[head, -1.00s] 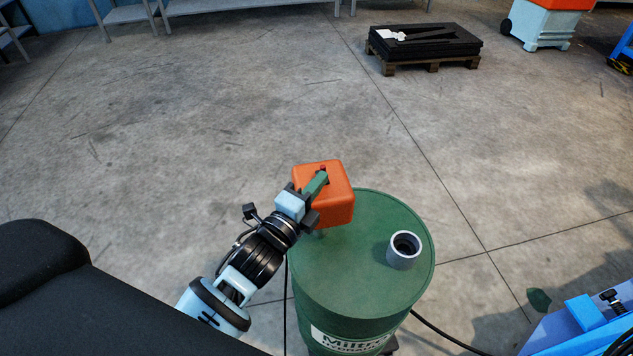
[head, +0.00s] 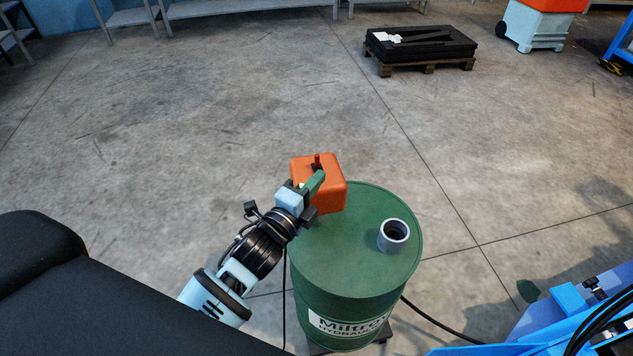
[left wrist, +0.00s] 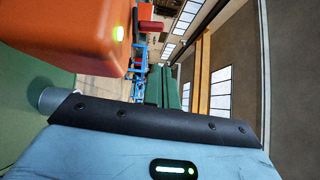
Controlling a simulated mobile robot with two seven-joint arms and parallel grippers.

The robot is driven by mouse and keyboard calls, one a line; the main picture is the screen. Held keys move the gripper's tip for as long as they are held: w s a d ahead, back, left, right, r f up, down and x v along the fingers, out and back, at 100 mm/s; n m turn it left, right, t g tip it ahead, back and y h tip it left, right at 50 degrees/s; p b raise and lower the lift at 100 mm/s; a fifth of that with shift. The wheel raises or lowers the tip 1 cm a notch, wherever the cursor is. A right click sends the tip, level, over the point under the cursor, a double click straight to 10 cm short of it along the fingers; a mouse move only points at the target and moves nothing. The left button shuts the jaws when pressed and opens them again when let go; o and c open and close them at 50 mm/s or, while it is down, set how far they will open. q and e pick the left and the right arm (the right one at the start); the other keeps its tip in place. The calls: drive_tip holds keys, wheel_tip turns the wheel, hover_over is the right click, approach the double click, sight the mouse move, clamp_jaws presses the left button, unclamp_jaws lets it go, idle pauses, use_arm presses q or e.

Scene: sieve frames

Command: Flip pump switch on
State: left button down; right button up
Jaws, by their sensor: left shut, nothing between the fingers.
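The orange pump box (head: 328,196) sits on top of the green drum (head: 350,232) in the head view. Its small red switch lever (head: 317,159) stands up from the top in a dark slot. My left gripper (head: 317,179) is shut and empty, its green fingers over the box's top, tips close to the lever's base; I cannot tell whether they touch. My right gripper is out of view.
A grey pipe collar (head: 393,236) stands on the drum lid to the right of the box. A black cable runs from the drum across the floor. A pallet with black panels (head: 420,45) lies far back. Open concrete floor surrounds the drum.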

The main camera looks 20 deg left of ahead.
use_arm(q)
drive_tip(key=v, duration=0.9)
drive_tip(key=shift+s+a+r+b, duration=0.2)
drive_tip(key=shift+a+r+b, duration=0.1)
drive_tip(key=shift+r, duration=0.25)
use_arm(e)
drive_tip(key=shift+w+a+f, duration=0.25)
use_arm(q)
drive_tip(key=shift+d, duration=0.1)
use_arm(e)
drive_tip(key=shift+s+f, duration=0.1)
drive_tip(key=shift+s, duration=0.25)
